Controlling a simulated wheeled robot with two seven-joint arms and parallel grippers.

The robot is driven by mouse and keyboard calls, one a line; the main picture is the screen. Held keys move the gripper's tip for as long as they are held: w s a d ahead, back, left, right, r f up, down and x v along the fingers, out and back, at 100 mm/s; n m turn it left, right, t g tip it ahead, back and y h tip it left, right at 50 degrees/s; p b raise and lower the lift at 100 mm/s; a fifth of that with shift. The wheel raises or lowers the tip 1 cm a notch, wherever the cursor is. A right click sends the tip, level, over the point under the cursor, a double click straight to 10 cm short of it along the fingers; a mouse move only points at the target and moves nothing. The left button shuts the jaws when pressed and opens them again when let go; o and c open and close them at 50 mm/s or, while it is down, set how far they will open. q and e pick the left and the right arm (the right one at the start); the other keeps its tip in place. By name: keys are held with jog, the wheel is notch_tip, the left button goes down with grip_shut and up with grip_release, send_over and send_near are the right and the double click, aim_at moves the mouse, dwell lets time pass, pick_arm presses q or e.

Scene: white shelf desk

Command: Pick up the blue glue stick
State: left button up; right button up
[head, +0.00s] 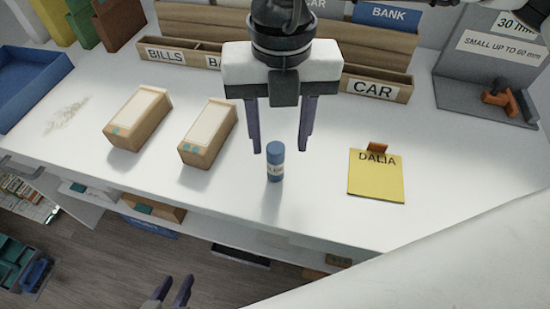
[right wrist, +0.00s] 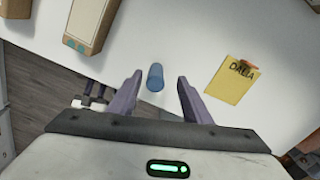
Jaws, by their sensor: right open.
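The blue glue stick (head: 275,165) stands upright on the white desk, with a pale label around its middle. It also shows in the right wrist view (right wrist: 155,77), seen from above. My right gripper (head: 280,150) points down over it, open and empty. In the right wrist view the glue stick appears between the two fingertips of this gripper (right wrist: 160,76), closer to the left finger and apart from both. My left gripper (head: 174,291) is low at the front, below the desk edge, with its fingers apart and nothing seen between them.
Two cardboard boxes (head: 138,120) (head: 208,135) stand left of the glue stick. A yellow DALIA note (head: 375,178) lies to its right. Labelled wooden bins, including CAR (head: 375,86), line the back. A grey sizing stand (head: 460,95) is at the right. The desk around the stick is clear.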

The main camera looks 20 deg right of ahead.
aim_at(276, 162)
jog(key=f, duration=0.6)
jog(key=shift+s+a, duration=0.15)
jog(key=shift+a, duration=0.2)
jog(key=shift+c, duration=0.6)
grip_shut()
